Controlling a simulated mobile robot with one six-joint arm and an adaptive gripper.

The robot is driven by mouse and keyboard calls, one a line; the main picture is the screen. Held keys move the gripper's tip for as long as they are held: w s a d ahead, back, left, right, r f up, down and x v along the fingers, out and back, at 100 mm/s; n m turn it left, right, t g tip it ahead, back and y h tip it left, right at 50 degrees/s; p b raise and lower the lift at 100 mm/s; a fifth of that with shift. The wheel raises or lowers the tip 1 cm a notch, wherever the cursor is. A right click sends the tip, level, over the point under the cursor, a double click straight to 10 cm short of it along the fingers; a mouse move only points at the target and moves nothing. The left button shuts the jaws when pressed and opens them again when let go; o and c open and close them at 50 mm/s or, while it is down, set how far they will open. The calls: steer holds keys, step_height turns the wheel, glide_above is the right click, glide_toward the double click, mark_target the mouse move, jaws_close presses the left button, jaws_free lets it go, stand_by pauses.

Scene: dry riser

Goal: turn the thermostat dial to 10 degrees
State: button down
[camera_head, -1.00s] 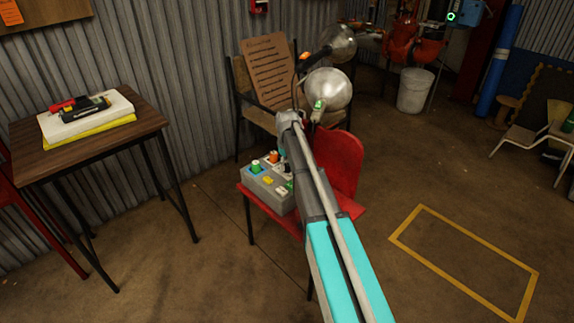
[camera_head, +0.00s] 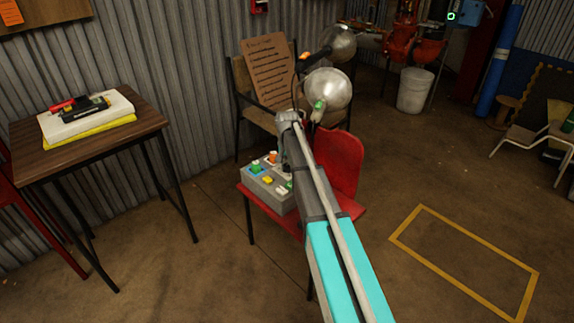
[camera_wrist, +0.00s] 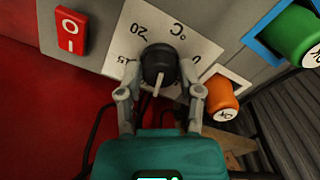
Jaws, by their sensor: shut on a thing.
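The thermostat dial (camera_wrist: 160,65) is a black round knob with a pale pointer, on a white scale plate (camera_wrist: 204,50) of a grey control box (camera_head: 270,198). In the wrist view the scale reads upside down, with 20, °C, 0 and a partly covered 15. The pointer points down in the picture, towards my wrist; no number shows at its tip. My gripper (camera_wrist: 162,78) is shut on the dial, one finger on each side. In the head view the dial is too small to make out by my gripper.
The box stands on a red chair (camera_head: 347,160). Close to the dial are a red switch (camera_wrist: 71,31), an orange button (camera_wrist: 222,98) and a green button (camera_wrist: 289,33). A wooden chair with a text board (camera_head: 268,72) stands behind. A side table (camera_head: 130,100) is left.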

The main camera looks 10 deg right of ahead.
steer(key=shift+m, duration=1.6)
steer(key=shift+c, duration=1.2)
jaws_free()
steer(key=shift+n, duration=0.3)
